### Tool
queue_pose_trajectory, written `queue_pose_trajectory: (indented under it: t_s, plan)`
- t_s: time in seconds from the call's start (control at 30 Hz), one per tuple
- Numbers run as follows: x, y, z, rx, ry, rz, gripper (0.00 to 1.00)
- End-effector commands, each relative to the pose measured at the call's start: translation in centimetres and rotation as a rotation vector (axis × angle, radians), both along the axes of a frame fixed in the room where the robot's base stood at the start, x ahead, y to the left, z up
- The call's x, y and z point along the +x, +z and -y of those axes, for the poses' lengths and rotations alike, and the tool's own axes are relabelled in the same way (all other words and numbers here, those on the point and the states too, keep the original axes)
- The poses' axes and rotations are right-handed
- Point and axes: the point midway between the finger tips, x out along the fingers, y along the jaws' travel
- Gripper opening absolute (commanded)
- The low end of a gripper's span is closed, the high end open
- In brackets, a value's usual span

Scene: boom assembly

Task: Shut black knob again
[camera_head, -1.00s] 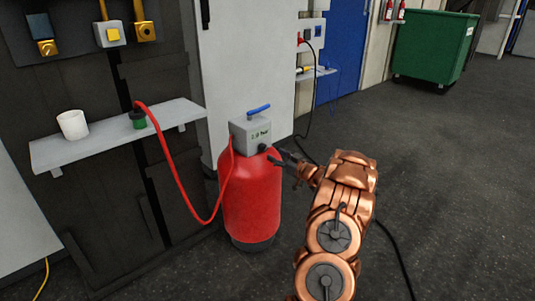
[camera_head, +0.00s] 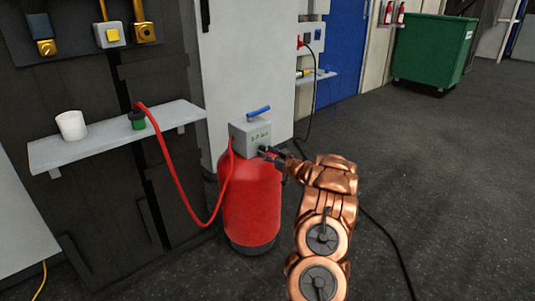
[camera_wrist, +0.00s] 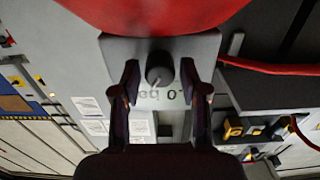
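The black knob (camera_wrist: 159,68) is on the face of a grey box (camera_head: 243,136) on top of a red tank (camera_head: 250,196). In the wrist view the knob is round, with a pale mark, and sits between my two fingers. My gripper (camera_wrist: 159,82) is open, with a gap between each finger and the knob. In the head view my gripper (camera_head: 268,153) is at the right side of the box and largely covers the knob. The box display is partly readable in the wrist view, upside down, as "0 ba". A blue lever (camera_head: 259,110) is on top of the box.
A red hose (camera_head: 178,178) runs from the tank to a green-capped item (camera_head: 138,120) on the grey shelf (camera_head: 110,142). A white cup (camera_head: 71,125) stands on that shelf. A black cable lies on the floor at right. Open floor (camera_head: 450,180) lies to the right.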

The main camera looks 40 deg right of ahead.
Motion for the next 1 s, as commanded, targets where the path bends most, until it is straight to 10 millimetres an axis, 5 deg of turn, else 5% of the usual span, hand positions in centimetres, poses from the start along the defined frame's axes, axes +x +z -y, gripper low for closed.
queue_pose_trajectory:
  t_s: [0.37,1.0]
  plan:
    - [-0.01,0.00,0.01,0.000,0.000,0.000,0.01]
    - [-0.02,0.18,0.10,-0.226,-0.001,-0.004,0.00]
